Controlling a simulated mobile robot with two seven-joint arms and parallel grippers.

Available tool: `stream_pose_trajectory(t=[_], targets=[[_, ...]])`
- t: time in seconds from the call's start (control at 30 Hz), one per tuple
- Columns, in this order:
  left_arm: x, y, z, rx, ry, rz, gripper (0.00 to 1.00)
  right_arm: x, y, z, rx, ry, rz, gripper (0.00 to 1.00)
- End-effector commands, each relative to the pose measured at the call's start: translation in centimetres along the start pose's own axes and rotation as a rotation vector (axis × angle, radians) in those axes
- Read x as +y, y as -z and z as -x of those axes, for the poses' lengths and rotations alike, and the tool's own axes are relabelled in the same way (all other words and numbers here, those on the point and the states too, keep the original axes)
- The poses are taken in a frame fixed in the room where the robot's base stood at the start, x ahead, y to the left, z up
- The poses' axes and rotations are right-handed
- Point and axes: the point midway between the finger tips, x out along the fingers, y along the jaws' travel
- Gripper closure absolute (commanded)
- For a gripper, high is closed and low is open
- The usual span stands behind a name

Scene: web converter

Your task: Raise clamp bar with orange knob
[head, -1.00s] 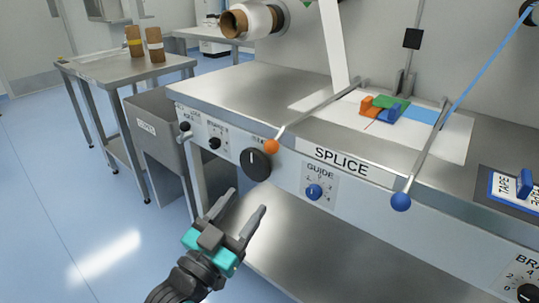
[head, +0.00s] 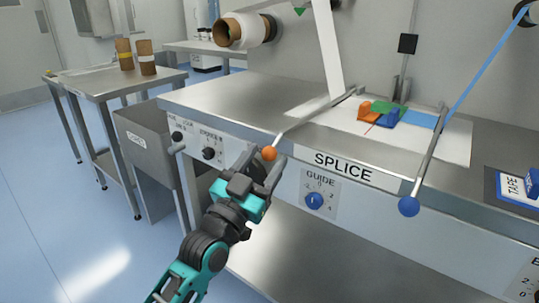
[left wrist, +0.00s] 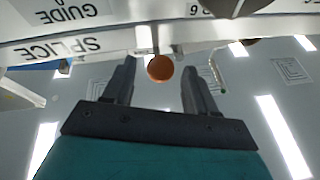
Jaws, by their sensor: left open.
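The orange knob (head: 269,153) is the round end of a thin metal clamp bar (head: 315,116), which lies low across the front edge of the machine table. My left gripper (head: 262,163) is open, with its fingers around the orange knob's place in the head view. In the left wrist view the orange knob (left wrist: 160,68) shows between and just beyond the two open fingertips (left wrist: 158,75); I cannot tell whether either finger touches it. My right gripper is not in view.
A second bar with a blue knob (head: 409,206) stands to the right of the SPLICE label (head: 343,166). The blue GUIDE dial (head: 314,200) is on the front panel. Orange, green and blue pieces (head: 386,112) lie on the white sheet (head: 455,143).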

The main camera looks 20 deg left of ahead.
Motion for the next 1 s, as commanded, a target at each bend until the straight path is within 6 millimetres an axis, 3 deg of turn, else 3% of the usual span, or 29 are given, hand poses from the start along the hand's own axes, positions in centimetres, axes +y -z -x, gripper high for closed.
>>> stream_pose_trajectory(t=[0.2,0.57,1.0], targets=[[0.0,-0.1,-2.2,0.0,0.001,0.001,0.43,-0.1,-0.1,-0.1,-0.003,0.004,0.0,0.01],[0.0,0.0,-2.6,0.0,0.0,0.0,0.43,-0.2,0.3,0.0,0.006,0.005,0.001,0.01],[0.0,0.0,-2.6,0.0,0.0,0.0,0.84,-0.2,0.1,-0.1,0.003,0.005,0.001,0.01]])
